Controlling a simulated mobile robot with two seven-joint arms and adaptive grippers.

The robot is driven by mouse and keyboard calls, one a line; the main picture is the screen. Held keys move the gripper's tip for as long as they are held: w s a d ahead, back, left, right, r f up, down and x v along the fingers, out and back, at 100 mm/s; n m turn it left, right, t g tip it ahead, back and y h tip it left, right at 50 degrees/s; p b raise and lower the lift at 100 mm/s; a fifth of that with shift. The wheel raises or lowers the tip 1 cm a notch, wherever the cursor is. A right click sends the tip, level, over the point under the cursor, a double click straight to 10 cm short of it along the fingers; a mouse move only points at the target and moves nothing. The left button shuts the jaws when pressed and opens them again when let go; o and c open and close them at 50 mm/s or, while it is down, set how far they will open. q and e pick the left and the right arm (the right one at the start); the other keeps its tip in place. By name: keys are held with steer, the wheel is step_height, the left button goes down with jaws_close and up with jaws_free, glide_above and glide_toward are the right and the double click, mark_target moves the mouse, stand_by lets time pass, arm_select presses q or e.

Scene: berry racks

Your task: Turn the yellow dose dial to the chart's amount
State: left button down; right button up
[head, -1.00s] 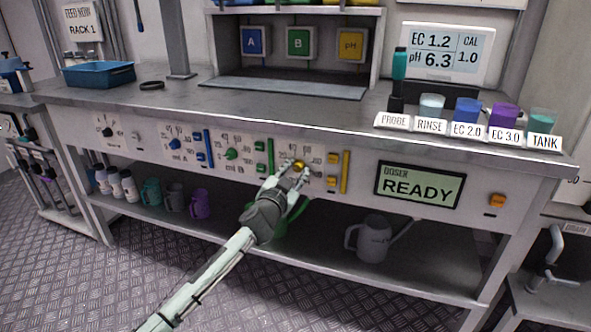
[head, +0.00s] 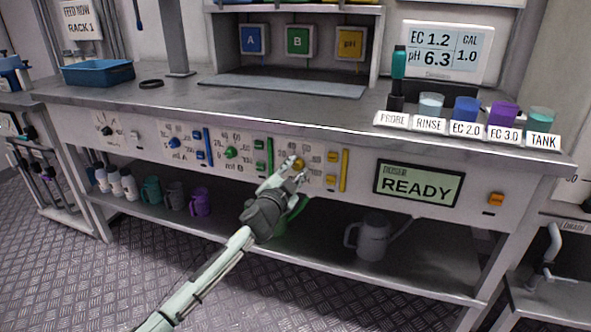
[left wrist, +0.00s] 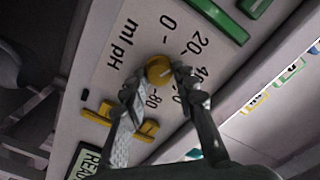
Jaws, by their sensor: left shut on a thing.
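The yellow dose dial (head: 299,164) is on the front panel below the counter. In the left wrist view the dial (left wrist: 158,69) is a round yellow knob beside the printed "ml pH", with 0, 20, 40 and 80 around it. Part of the scale is behind a finger. My left gripper (head: 294,165) is at the dial, its fingers (left wrist: 154,78) on either side of the knob and shut on it. I cannot read the dial's pointer clearly. The doser display (head: 418,185) reads READY. My right gripper is not in view.
Blue (head: 175,143) and green (head: 231,152) dials sit left on the same panel. Yellow buttons (head: 331,172) and a yellow bar (head: 344,170) are right of the yellow dial. A meter (head: 445,52) shows EC 1.2, pH 6.3. Labelled cups stand on the counter (head: 250,105).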

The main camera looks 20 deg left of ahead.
arm_select(q)
steer(key=c, duration=1.2)
jaws_free()
steer(key=s, duration=1.2)
steer(key=shift+a, duration=0.2)
steer(key=s+a+f+n+g+y, duration=0.25)
steer(key=s+f, duration=0.35)
steer(key=f, duration=0.3)
steer(key=s+a+f+n+g+y, duration=0.1)
steer(key=s+a+f+n+g, duration=0.25)
steer(key=s+f, duration=0.45)
steer(key=s+f+g, duration=0.3)
steer(key=s+f, duration=0.1)
steer(key=s, duration=0.2)
steer(key=s+d+f+n+g+h, duration=0.1)
steer(key=s+f+g, duration=0.2)
steer(key=s, duration=0.4)
steer(key=s+d+f+g, duration=0.1)
steer(key=s+f+g, duration=0.2)
steer(key=s+f, duration=0.3)
steer(key=shift+s+n+h, duration=0.25)
steer(key=shift+s+n, duration=0.15)
steer(key=shift+s, duration=0.2)
